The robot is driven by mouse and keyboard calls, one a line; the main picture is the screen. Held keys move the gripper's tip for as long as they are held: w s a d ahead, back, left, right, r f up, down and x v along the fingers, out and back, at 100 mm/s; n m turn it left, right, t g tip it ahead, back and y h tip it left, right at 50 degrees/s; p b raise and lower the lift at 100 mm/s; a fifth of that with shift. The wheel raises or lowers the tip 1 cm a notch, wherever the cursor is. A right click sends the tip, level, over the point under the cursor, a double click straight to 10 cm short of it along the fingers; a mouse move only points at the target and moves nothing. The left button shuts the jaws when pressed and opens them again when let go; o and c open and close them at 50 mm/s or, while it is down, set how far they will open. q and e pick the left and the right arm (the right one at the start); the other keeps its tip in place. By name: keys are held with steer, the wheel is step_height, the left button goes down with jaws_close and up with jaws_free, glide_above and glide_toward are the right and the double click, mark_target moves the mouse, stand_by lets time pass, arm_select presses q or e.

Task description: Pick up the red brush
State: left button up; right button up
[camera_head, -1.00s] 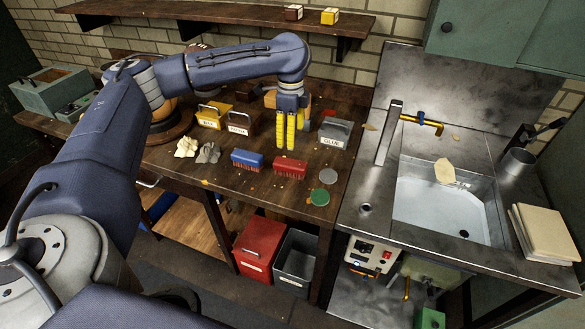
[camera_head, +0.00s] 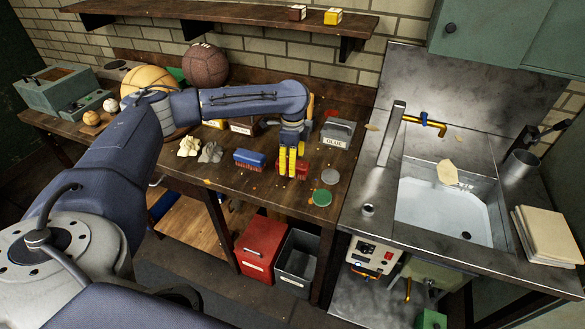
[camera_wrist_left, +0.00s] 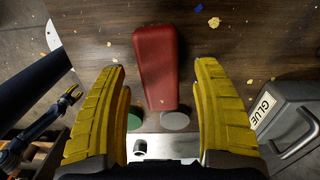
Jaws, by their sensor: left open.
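The red brush (camera_head: 304,169) lies on the wooden workbench, right of a blue brush (camera_head: 249,159). My left gripper (camera_head: 292,172) points down at it, its yellow fingers partly covering it in the head view. In the left wrist view the red brush (camera_wrist_left: 157,62) shows between the two spread fingers of my left gripper (camera_wrist_left: 159,75), with clear gaps on both sides. It looks ungripped; its bristles are hidden underneath. A second yellow-tipped gripper (camera_wrist_left: 69,98), which seems to be my right one, shows small at the left wrist view's edge.
A grey metal box marked GLUE (camera_head: 337,131) stands close to the right of the gripper. A green disc (camera_head: 321,198) and a grey disc (camera_head: 330,176) lie nearby. The sink (camera_head: 442,207) is farther right. Balls and boxes stand behind the arm.

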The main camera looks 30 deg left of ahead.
arm_select(q)
steer(key=shift+f, duration=1)
steer(key=c, duration=1.3)
steer(key=shift+r, duration=0.15)
step_height(320, 180, up, 20)
steer(key=shift+f, duration=0.1)
steer(key=shift+c, duration=0.2)
